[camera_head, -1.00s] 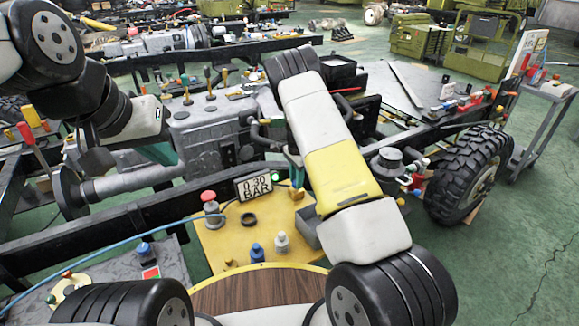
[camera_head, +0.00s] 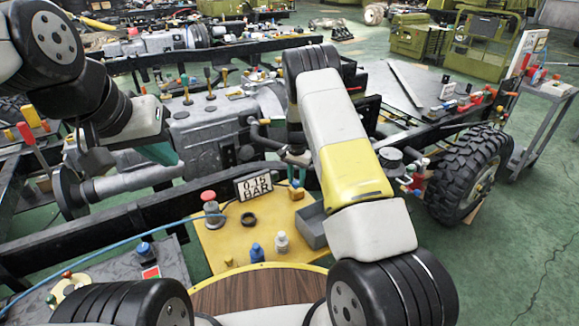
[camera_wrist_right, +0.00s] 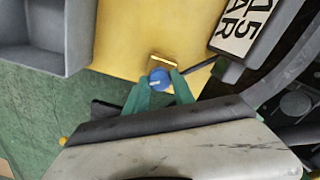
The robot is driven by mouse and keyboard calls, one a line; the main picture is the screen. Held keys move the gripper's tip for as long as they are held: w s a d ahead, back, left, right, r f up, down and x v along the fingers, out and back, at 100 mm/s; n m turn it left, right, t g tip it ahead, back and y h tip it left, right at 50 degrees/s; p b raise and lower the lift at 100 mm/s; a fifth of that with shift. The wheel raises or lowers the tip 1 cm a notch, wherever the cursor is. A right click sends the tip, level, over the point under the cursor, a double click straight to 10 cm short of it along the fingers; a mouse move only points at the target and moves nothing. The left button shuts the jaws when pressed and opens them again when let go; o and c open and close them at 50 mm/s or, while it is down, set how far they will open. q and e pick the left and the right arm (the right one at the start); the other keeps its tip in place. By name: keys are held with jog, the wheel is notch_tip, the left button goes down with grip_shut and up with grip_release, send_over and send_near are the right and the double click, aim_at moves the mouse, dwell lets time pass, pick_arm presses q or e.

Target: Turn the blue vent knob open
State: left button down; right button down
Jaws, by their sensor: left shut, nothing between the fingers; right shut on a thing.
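The blue vent knob (camera_wrist_right: 158,79) shows in the right wrist view at the edge of the yellow plate, beside a small brass-coloured block. My right gripper (camera_wrist_right: 160,84) is shut on it, one teal finger on each side. In the head view this gripper (camera_head: 295,179) is at the far right of the yellow plate (camera_head: 215,245), and the arm and fingers hide the knob. The pressure display (camera_head: 254,185) reads 0.15 BAR; part of it (camera_wrist_right: 244,22) shows in the wrist view. My left gripper (camera_head: 166,155) is shut and empty above the grey shaft at left.
A red mushroom button (camera_head: 209,199), black ring (camera_head: 248,219), blue bottle (camera_head: 257,252) and white bottle (camera_head: 281,242) are on the plate. A black chassis rail (camera_head: 110,227) runs behind it. Green floor is open at right.

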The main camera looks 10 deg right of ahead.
aim_at(296, 182)
jog(key=n, duration=0.5)
jog(key=shift+n, duration=0.3)
jog(key=n, duration=0.5)
jog(key=shift+n, duration=0.4)
jog(key=c, duration=1.1)
grip_release()
jog(key=shift+o, duration=0.2)
jog(key=shift+r, duration=3.95)
jog(key=shift+r, duration=0.1)
